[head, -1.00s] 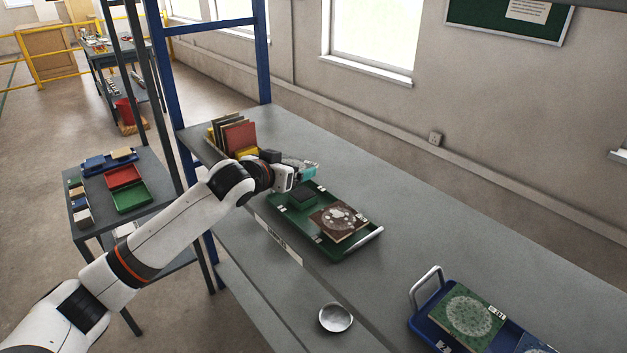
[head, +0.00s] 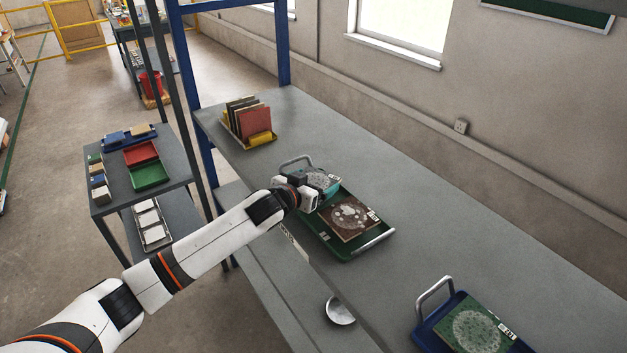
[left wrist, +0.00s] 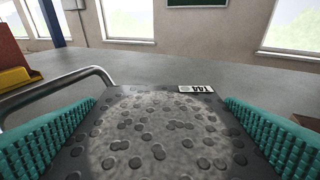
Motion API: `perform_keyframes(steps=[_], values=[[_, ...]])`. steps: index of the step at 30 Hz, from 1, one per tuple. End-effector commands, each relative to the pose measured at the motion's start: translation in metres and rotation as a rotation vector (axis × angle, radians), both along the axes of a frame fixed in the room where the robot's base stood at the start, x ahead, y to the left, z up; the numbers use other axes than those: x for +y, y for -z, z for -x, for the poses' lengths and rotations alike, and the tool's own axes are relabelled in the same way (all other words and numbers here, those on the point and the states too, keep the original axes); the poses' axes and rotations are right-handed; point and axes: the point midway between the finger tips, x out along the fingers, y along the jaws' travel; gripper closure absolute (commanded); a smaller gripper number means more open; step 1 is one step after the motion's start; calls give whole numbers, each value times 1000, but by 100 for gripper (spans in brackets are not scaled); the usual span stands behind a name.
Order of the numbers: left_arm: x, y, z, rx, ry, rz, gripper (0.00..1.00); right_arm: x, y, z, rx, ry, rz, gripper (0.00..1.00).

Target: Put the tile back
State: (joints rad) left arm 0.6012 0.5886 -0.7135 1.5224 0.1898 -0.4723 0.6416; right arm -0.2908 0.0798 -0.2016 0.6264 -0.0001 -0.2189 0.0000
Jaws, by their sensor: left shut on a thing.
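A dark grey tile (left wrist: 150,140) with a round speckled pattern and a white label fills the lower left wrist view. My left gripper (left wrist: 160,125) is shut on it, one teal ribbed finger along each side. In the head view the left gripper (head: 320,183) and the held tile (head: 322,177) are over the far half of a green tray (head: 349,249). I cannot tell whether the tile touches the tray. A brown tile (head: 350,217) with a pale round pattern lies in the tray's near half. My right gripper is not in view.
A yellow rack (head: 261,139) of upright tiles stands at the shelf's far end. A blue tray (head: 424,336) holds a green patterned tile (head: 474,330). The tray's raised handle (left wrist: 60,82) is beside the held tile.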

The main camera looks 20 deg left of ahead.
Motion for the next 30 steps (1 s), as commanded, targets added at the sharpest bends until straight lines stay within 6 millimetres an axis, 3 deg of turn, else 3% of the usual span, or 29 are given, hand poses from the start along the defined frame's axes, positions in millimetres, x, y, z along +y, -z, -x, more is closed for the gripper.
perform_keyframes(steps=[10, 11, 12, 21, 26, 30], values=[[0, 4, 0, -2, 1, 2, 48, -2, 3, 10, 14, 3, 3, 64], [0, 3, 0, 0, 0, 0, 4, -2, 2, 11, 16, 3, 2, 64], [0, 3, 0, 0, 0, 0, 0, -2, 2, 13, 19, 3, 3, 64], [0, -2, 0, -1, 0, -1, 0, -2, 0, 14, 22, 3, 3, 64], [6, -4, 19, 0, 1, 0, 0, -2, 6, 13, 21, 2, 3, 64], [13, -11, 45, 0, 2, 0, 0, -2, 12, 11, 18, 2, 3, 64]])
